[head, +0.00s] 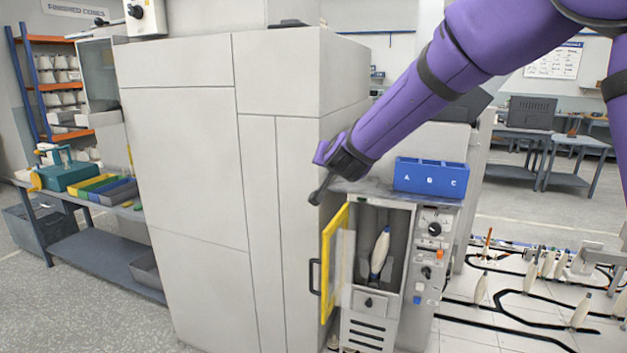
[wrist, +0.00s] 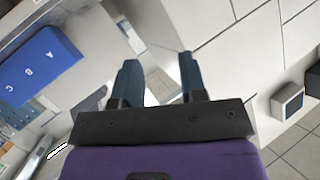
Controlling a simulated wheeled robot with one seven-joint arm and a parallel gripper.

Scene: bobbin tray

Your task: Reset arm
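My gripper (head: 320,193) is at the end of my purple arm, up in the air in front of the tall grey cabinet and left of the blue tray. In the wrist view my gripper (wrist: 160,78) shows two dark fingers spread apart with nothing between them. The blue tray (head: 430,184) marked A, B and C sits on top of the small machine, and it also shows at the left of the wrist view (wrist: 38,68). A white bobbin (head: 380,252) stands slightly tilted inside the machine's open compartment.
The machine's yellow-framed door (head: 332,265) stands open below my gripper. The tall grey cabinet (head: 190,160) fills the middle left. At right, several bobbins stand on a white surface with black tracks (head: 510,305). A workbench (head: 95,220) with coloured bins is at far left.

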